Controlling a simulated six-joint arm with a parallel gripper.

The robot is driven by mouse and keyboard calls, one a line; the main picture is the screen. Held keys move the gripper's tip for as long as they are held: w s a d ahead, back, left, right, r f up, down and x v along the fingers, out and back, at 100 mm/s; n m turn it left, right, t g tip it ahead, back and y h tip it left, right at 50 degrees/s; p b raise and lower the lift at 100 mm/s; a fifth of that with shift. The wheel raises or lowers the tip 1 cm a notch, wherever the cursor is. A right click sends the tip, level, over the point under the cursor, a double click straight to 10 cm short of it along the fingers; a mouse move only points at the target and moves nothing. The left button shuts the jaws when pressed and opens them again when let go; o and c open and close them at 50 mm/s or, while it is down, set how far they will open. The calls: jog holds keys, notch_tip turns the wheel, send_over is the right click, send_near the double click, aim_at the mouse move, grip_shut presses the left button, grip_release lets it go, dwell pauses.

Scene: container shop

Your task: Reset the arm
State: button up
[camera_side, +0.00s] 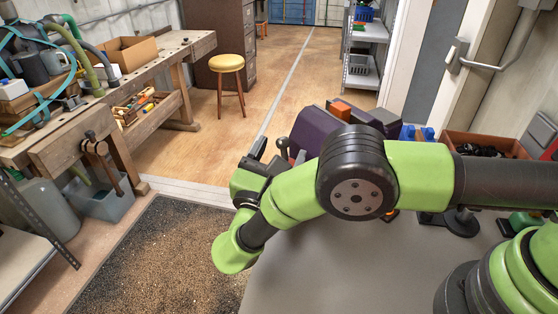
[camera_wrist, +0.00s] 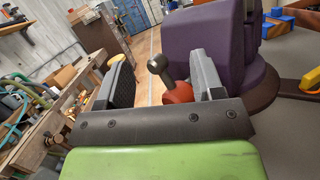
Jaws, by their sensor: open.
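My gripper (camera_side: 268,158) is at the far edge of the grey table, just left of a purple block-shaped body. In the wrist view its two dark fingers (camera_wrist: 163,78) stand wide apart, with nothing clamped between them. A lever with a grey rounded knob (camera_wrist: 156,64) and a red-orange base (camera_wrist: 178,92) shows between the fingers. I cannot tell whether it lies between them or beyond them. The purple body (camera_wrist: 208,45) rises close by the right finger, on a dark round base. In the side view my arm hides part of the purple body (camera_side: 313,132).
An orange block (camera_side: 341,112) sits on the purple body. Blue blocks (camera_wrist: 278,20) and a yellow piece (camera_wrist: 311,80) lie to its right. A brown crate (camera_side: 470,137) with dark contents stands at the right. The grey table (camera_side: 330,270) is bare in front; a workbench (camera_side: 150,62) stands left.

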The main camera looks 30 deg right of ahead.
jog(key=d+r+m+g+y, duration=0.1)
jog(key=d+r+m+g, duration=0.2)
jog(key=s+d+r+m+g+y, duration=0.1)
jog(key=d+r+m+g, duration=0.1)
jog(key=d+r+g, duration=0.1)
jog(key=s+d+r+m+g, duration=0.1)
jog(key=d+r+m+g, duration=0.2)
jog(key=d+r+g, duration=0.1)
jog(key=shift+s+d+r+m+y, duration=0.1)
jog(key=shift+d+r+m+y, duration=0.25)
jog(key=shift+d+r, duration=0.35)
jog(key=s+r+m+t+y, duration=0.2)
jog(key=s+r+m+y, duration=0.1)
jog(key=s+m+y, duration=0.5)
jog(key=s+r+m+t+y, duration=0.2)
jog(key=s+r+m+y, duration=0.2)
jog(key=s+m+y, duration=0.4)
jog(key=s+m, duration=0.2)
jog(key=s, duration=0.1)
jog(key=shift+s+d+r+t, duration=0.25)
jog(key=shift+s+t, duration=0.15)
jog(key=shift+m, duration=0.25)
